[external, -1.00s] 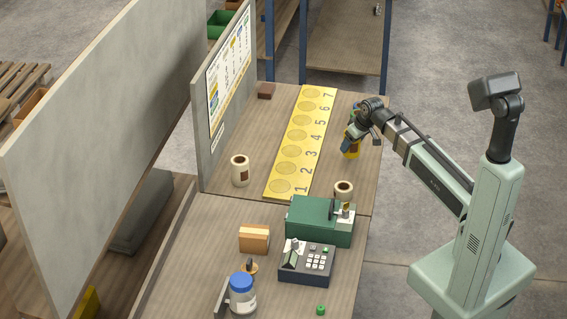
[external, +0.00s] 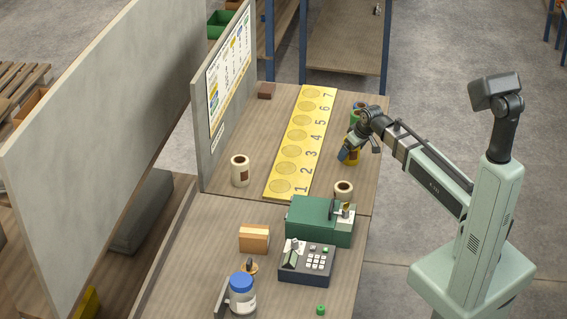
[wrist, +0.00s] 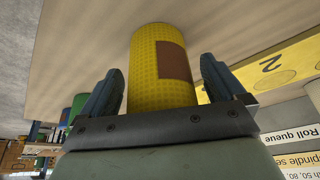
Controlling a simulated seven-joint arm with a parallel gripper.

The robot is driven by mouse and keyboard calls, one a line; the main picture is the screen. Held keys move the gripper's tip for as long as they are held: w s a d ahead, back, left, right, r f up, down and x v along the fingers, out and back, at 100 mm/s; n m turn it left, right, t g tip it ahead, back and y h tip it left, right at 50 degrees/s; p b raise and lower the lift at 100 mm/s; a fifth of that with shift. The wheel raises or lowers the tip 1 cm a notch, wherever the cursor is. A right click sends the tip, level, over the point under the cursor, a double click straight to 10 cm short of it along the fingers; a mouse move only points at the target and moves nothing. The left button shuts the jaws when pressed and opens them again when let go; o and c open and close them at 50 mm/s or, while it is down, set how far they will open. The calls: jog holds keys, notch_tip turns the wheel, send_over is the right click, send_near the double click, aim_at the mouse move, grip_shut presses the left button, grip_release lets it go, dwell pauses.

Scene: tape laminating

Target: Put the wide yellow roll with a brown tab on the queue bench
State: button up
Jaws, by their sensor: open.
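The wide yellow roll with a brown tab (wrist: 146,72) stands upright between my gripper's fingers in the wrist view, its brown tab facing the camera. My gripper (wrist: 160,82) is open, with one finger on each side of the roll and a gap on both sides. In the external view the roll (external: 354,157) is on the right side of the queue bench (external: 233,203), partly hidden by my gripper (external: 347,151). The bench carries a yellow strip (external: 298,143) with several numbered circles.
Cream rolls stand at the strip's left (external: 240,171) and near right (external: 343,190). A grey panel (external: 213,160) borders the bench's left.

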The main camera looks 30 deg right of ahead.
jog(key=v, duration=1.2)
jog(key=shift+r, duration=0.2)
jog(key=shift+o, duration=0.4)
jog(key=shift+w+d, duration=0.1)
jog(key=shift+d, duration=0.05)
